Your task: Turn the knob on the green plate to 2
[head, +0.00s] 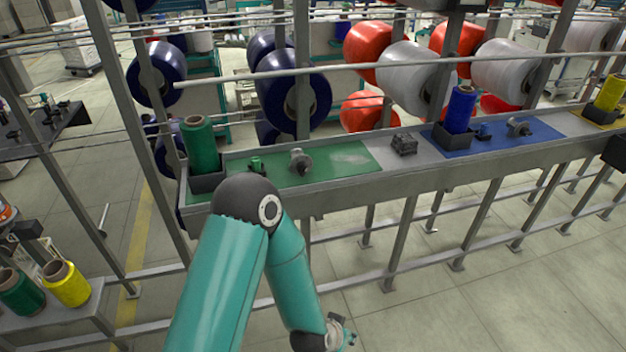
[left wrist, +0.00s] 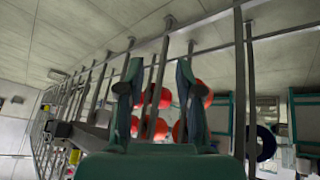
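The green plate (head: 350,156) lies on the left part of the long grey shelf. A grey metal knob (head: 300,161) stands on it; its markings and pointing direction are too small to read. A small green part (head: 257,165) is left of the knob. My left arm crosses in front of the shelf, and my left gripper (head: 342,333) is low, in front of and well below the plate, partly cut off. In the left wrist view my left gripper (left wrist: 157,78) has its two fingers apart with nothing between them. My right gripper is not in view.
A green spool (head: 200,146) stands in a black holder beside the plate. A blue plate (head: 545,125) with a blue spool (head: 459,108) is farther right. A dark block (head: 404,144) sits between the plates. Upright posts and a horizontal rail (head: 380,66) stand around the shelf.

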